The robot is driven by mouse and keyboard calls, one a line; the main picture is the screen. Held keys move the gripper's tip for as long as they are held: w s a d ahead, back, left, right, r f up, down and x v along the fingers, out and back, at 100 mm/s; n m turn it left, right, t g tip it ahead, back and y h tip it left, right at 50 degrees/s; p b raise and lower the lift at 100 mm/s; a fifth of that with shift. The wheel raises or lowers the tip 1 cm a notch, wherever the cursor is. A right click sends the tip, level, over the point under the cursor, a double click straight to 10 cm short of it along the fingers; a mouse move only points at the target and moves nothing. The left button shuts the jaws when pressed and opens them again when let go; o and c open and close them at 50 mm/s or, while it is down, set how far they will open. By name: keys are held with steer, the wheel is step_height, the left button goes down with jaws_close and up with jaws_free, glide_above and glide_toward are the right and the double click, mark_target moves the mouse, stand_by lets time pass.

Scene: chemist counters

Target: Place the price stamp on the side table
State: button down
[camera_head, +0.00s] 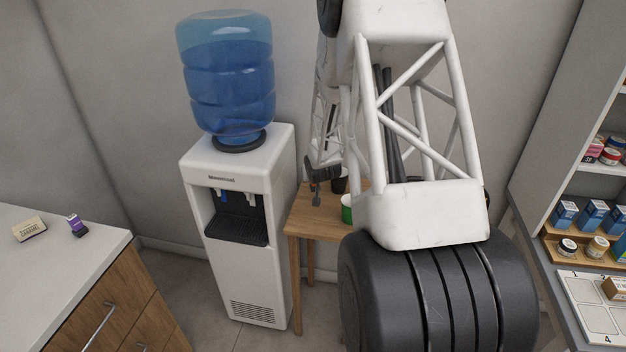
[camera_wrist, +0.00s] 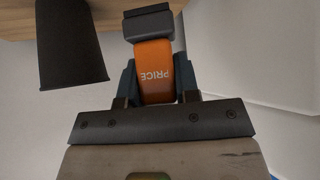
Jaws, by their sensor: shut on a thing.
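The price stamp (camera_wrist: 155,70) is orange with the word PRICE on its handle and a dark grey head. It sits between the blue-grey fingers of my gripper (camera_wrist: 156,85), which is shut on it. In the head view my gripper (camera_head: 321,174) hangs over the left part of the side table (camera_head: 301,223), a small wooden table with slim legs. In the wrist view the stamp's head overlaps the wooden tabletop (camera_wrist: 104,12). I cannot tell whether the stamp touches the table.
A black cup (camera_wrist: 70,45) stands on the table close beside the stamp. A green cup (camera_head: 347,209) stands nearer the table's front, partly hidden by my arm. A water dispenser (camera_head: 243,165) stands left of the table. Shelves (camera_head: 593,184) are at right, a white counter (camera_head: 60,262) at left.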

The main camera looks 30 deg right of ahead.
steer(key=shift+w+d+f, duration=0.1)
steer(key=shift+w+d, duration=0.2)
steer(key=shift+w, duration=0.3)
steer(key=shift+w+d, duration=0.25)
steer(key=shift+w, duration=0.35)
steer(key=shift+w, duration=0.1)
steer(key=shift+w+d, duration=0.15)
steer(key=shift+w, duration=0.05)
steer(key=shift+f, duration=1.75)
steer(key=shift+f, duration=0.15)
steer(key=c, duration=0.8)
jaws_free()
steer(key=shift+c, duration=0.2)
steer(key=shift+r, duration=0.2)
